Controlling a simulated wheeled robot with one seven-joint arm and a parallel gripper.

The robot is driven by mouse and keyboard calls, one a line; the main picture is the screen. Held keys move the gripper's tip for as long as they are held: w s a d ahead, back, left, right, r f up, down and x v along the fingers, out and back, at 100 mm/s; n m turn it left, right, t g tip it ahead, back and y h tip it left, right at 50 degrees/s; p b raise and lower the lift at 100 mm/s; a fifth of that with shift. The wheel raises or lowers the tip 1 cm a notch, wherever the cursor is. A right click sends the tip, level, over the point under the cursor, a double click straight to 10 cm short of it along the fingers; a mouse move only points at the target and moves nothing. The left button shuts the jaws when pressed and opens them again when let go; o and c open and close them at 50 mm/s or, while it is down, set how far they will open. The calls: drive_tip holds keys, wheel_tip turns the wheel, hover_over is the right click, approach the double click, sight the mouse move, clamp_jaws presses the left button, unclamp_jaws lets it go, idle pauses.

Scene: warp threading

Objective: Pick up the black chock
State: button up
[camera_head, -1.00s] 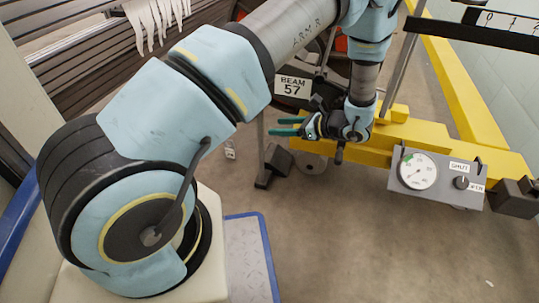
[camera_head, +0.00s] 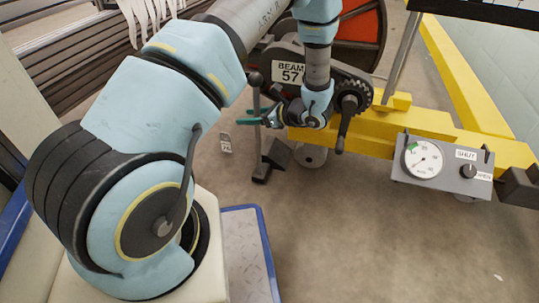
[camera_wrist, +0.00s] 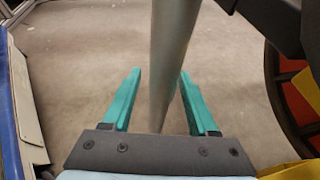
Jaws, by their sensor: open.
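The black chock (camera_head: 276,153) is a dark wedge-like block on the floor below the yellow beam, beside the foot of a thin upright post. My gripper (camera_head: 248,119) is well above the floor, up and to the left of the chock in the head view. Its teal fingers point left and are apart. In the wrist view my gripper (camera_wrist: 155,85) is open, and the grey post (camera_wrist: 172,60) shows between the fingers. I cannot tell whether the post touches them. The chock does not show in the wrist view.
The post (camera_head: 257,138) has a dark knob and foot. A yellow beam (camera_head: 370,133) carries a gauge box (camera_head: 440,165). A crank handle (camera_head: 345,125) hangs near my wrist. A small tag-like object (camera_head: 225,143) lies on the floor. The floor in front is clear.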

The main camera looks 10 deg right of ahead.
clamp_jaws()
idle(0.4)
drive_tip(key=shift+r, duration=0.1)
idle(0.9)
